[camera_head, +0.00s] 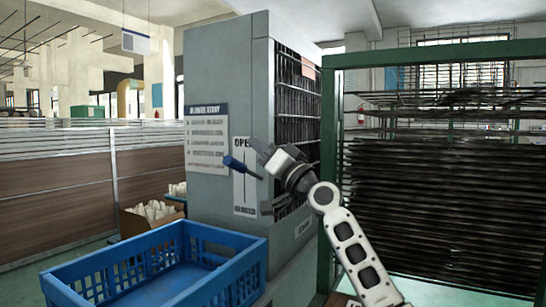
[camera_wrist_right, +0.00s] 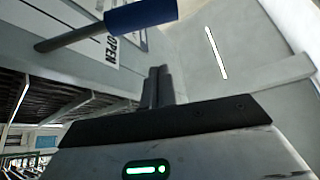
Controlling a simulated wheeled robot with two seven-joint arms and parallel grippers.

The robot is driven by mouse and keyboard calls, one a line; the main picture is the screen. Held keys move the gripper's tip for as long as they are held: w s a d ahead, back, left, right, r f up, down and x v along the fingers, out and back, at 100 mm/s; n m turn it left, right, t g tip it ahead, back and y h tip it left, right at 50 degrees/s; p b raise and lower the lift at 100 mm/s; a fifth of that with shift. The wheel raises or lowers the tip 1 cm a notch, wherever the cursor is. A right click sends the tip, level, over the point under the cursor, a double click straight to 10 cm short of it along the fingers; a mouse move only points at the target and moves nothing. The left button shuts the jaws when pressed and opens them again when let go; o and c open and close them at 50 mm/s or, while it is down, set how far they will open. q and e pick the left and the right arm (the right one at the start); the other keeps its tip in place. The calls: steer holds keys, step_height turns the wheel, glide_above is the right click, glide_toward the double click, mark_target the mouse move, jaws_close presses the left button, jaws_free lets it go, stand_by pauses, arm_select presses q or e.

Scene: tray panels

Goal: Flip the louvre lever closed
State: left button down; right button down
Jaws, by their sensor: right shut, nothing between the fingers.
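The louvre lever has a blue handle (camera_head: 236,164) and a thin grey rod, and it stands out from the side of the grey cabinet (camera_head: 222,60). A white plate (camera_head: 245,194) behind it reads OPEN at the top and CLOSED at the bottom; the handle appears near the upper part. My right gripper (camera_head: 261,149) is just right of the handle, its fingers shut and empty. In the right wrist view, the shut fingers (camera_wrist_right: 159,84) point towards the blue handle (camera_wrist_right: 141,14), with a small visible gap. Contact cannot be told in the head view. My left gripper is not in view.
A blue crate (camera_head: 252,257) stands in front of the cabinet, below the lever. A cardboard box (camera_head: 133,223) with pale items is behind it. A green-framed rack (camera_head: 327,150) with dark slats stands at right. A printed sign (camera_head: 206,138) hangs left of the plate.

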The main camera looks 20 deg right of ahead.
mark_target(245, 171)
steer(key=shift+w+a+f, duration=0.3)
steer(key=shift+a+f, duration=0.3)
steer(key=shift+f, duration=0.1)
steer(key=shift+w+a+f, duration=0.3)
steer(key=shift+a+f, duration=0.3)
steer(key=shift+f, duration=0.05)
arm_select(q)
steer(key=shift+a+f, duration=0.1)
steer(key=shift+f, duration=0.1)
arm_select(e)
steer(key=shift+f, duration=0.15)
